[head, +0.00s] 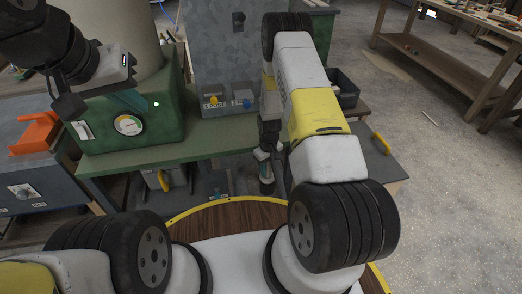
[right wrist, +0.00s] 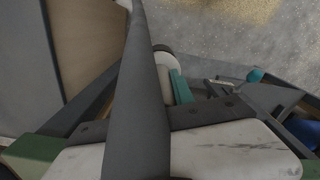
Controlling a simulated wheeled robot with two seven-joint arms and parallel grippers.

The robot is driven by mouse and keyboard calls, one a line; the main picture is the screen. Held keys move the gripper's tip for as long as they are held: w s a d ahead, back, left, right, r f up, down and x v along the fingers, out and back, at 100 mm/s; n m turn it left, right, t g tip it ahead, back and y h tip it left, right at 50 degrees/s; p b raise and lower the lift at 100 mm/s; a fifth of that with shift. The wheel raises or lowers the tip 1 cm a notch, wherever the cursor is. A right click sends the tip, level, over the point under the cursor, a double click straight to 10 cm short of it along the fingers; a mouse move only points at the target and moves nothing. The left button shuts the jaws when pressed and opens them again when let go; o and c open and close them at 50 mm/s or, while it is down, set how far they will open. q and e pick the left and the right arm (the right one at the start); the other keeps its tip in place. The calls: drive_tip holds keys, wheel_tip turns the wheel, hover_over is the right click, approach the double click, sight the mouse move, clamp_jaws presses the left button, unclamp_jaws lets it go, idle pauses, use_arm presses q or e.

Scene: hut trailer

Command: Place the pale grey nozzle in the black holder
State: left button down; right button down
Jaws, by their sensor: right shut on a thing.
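My right arm reaches over the green bench and bends down, with its gripper (head: 265,160) low at the bench's front edge. It is shut on a small pale piece with a dark end, which looks like the pale grey nozzle (head: 266,174). In the right wrist view a pale round piece with a dark rim (right wrist: 164,60) shows beside a teal part, half hidden by a thick dark grey bar. My left gripper (head: 102,88) is empty and open at the upper left. I cannot identify the black holder for certain; a black open box (head: 346,88) stands right of my right arm.
A green machine with a round gauge (head: 128,125) stands on the green bench (head: 170,142). Two grey control boxes with a yellow knob (head: 214,101) and a blue knob (head: 247,102) sit behind. An orange part (head: 36,134) lies left. A wooden workbench (head: 445,65) stands far right, with open floor before it.

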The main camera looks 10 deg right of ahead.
drive_tip(key=shift+f, duration=0.8)
drive_tip(key=c, duration=1.1)
unclamp_jaws()
drive_tip(key=shift+f, duration=0.1)
